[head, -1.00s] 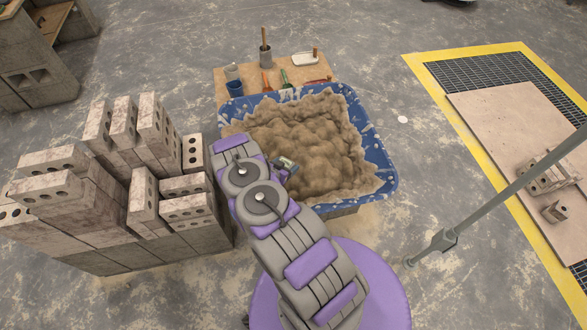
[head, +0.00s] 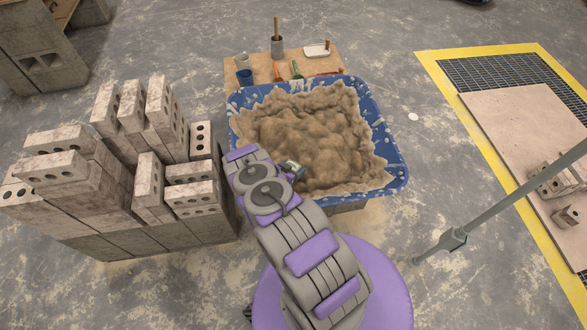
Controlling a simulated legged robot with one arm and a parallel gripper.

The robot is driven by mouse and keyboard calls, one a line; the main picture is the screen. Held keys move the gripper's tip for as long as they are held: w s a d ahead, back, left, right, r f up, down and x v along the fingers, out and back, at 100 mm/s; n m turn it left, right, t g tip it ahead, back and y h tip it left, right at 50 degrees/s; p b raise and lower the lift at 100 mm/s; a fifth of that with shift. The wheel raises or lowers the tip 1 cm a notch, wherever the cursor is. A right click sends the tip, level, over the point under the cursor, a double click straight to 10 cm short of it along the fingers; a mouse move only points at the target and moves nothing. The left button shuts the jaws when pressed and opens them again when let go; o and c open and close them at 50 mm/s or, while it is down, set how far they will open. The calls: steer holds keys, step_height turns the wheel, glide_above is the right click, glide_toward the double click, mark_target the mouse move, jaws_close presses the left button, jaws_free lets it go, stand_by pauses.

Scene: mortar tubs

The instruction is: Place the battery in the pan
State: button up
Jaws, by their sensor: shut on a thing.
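My gripper (head: 287,172) shows only in part behind my purple and grey arm, over the near left part of the mortar tub. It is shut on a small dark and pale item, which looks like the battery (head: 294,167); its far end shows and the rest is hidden. A white shallow tray (head: 314,52), perhaps the pan, lies on the board behind the tub, with a brown-handled thing at its right end. My gripper is well apart from it, on the near side.
The blue tub (head: 399,168) is heaped with mortar (head: 310,135). Cups and hand tools stand on the board (head: 236,68) behind it. Stacked bricks (head: 110,190) rise close on the left. A grey pole (head: 500,198) slants across the right. The floor right of the tub is mostly clear.

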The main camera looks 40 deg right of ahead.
steer(key=shift+d+f, duration=0.1)
steer(key=shift+f, duration=0.5)
steer(key=o, duration=1.4)
steer(key=shift+c, duration=0.2)
steer(key=shift+r, duration=0.1)
